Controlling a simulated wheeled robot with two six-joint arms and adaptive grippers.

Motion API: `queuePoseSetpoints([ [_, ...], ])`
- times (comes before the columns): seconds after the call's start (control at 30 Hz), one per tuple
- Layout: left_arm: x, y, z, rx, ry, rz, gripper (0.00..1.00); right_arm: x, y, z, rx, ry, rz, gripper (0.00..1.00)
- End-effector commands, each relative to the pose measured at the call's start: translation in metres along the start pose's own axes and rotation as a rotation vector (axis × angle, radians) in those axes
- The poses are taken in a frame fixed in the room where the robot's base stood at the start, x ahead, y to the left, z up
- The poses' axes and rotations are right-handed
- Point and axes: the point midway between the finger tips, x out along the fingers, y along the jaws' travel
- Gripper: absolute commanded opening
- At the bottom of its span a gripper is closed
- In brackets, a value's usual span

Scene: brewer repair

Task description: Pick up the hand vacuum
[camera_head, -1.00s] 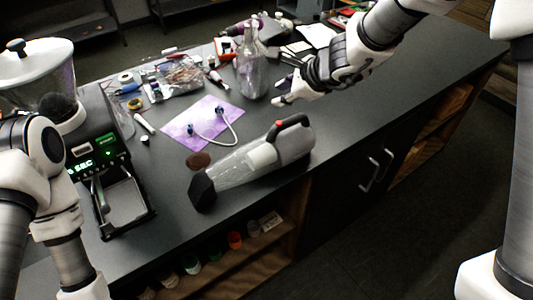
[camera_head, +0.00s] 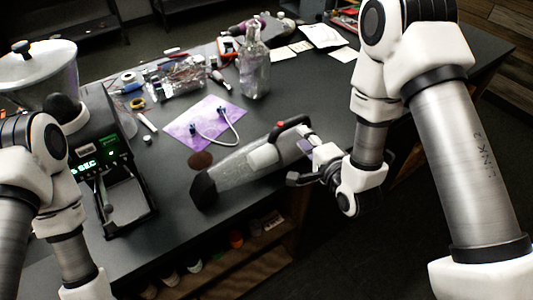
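The hand vacuum (camera_head: 236,172) lies on its side on the dark countertop near the front edge. It has a dark nozzle at lower left, a clear dust chamber, a grey body, and a black handle with a red button at upper right. My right gripper (camera_head: 303,158) is at the vacuum's rear end, with its fingers spread, one near the handle and one near the front edge. The rear of the vacuum is partly hidden by the gripper, and I cannot tell whether the fingers touch it. My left arm shows at the left edge; its gripper is out of view.
A coffee grinder (camera_head: 112,190) with a lit display stands to the left. Behind the vacuum are a purple mat (camera_head: 204,122) with a white cable, a brown round patch (camera_head: 201,160) and a glass bottle (camera_head: 254,70). Tools and bags crowd the back. An open shelf lies below the counter.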

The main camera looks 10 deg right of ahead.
Motion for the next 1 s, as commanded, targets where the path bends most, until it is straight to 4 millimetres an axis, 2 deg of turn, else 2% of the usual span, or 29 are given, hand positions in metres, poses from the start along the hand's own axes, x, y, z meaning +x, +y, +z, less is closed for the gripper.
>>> queuePoseSetpoints([
  [0.27, -0.034, 0.0, 0.0, 0.0, 0.0, 0.0, 0.4, 0.042, -0.011, -0.004, -0.003, 0.002, -0.004, 0.32],
  [0.4, -0.039, 0.0, 0.0, 0.0, 0.0, 0.0, 0.4, 0.064, -0.007, -0.004, -0.002, 0.001, -0.003, 0.32],
  [0.63, -0.037, 0.0, 0.0, 0.0, 0.0, 0.0, 0.4, 0.068, -0.004, -0.005, -0.002, 0.002, -0.003, 0.32],
  [0.7, -0.037, 0.0, 0.0, 0.0, 0.0, 0.0, 0.4, 0.068, -0.004, -0.005, -0.002, 0.002, -0.003, 0.07],
  [0.73, -0.037, 0.0, 0.0, 0.0, 0.0, 0.0, 0.4, 0.068, -0.004, -0.005, -0.002, 0.002, -0.003, 0.0],
  [1.0, -0.038, 0.0, 0.0, 0.0, 0.0, 0.0, 0.4, 0.068, -0.006, -0.005, -0.001, 0.003, -0.007, 0.0],
])
